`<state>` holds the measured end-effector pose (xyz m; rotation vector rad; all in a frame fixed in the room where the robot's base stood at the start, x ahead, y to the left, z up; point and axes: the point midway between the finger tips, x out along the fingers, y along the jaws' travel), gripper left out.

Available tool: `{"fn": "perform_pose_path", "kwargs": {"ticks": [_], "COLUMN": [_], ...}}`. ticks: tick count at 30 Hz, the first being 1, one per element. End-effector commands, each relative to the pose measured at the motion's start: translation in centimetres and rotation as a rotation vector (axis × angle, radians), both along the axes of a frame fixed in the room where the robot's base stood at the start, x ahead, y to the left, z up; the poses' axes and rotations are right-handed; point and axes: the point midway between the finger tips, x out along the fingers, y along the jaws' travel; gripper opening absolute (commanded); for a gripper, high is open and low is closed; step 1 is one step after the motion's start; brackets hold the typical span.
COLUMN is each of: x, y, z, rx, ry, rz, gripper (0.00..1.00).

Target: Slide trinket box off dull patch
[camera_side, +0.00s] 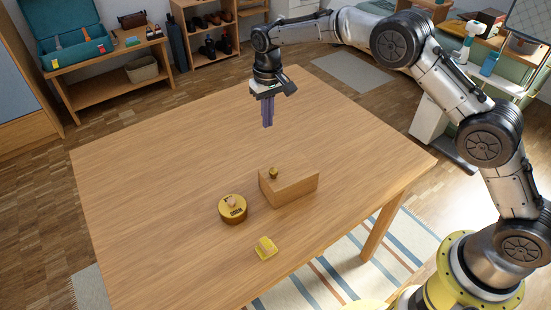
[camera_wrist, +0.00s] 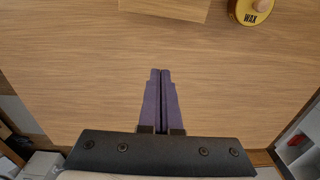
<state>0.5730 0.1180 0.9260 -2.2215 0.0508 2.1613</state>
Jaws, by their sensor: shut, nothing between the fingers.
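The trinket box, a small wooden box (camera_side: 292,190) with a brass knob (camera_side: 273,172) at its upper left, stands on the table right of its middle. Part of the box shows at the top edge of the wrist view (camera_wrist: 165,8). No dull patch can be made out; any under the box is hidden. My gripper (camera_side: 267,125) points down above the table, behind the box in the side view and apart from it. Its purple fingers (camera_wrist: 160,72) are shut together with nothing between them.
A round yellow tin marked WAX (camera_side: 232,208) stands just left of the box, also in the wrist view (camera_wrist: 254,12). A folded yellow cloth (camera_side: 265,249) lies in front. The wooden table (camera_side: 150,190) is bare at left and back.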

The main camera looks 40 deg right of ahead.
Motion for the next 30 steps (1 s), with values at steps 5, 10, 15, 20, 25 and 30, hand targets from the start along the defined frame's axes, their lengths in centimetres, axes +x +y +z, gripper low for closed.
{"fn": "perform_pose_path", "kwargs": {"ticks": [5,10,15,20,25,30], "x": [-0.5,-0.6,-0.5,-0.6,-2.1,-3.7], "y": [0.5,0.4,0.4,0.4,0.5,0.6], "z": [-2.2,-4.4,-7.7,-10.9,-11.5,-11.6], "rx": [-0.007,-0.007,-0.007,-0.007,-0.006,-0.006], "ry": [0.03,0.033,0.032,0.031,0.027,0.028], "rz": [0.01,0.01,0.01,0.01,0.01,0.011], "gripper": [0.0,0.0,0.0,0.0,0.0,0.0]}}
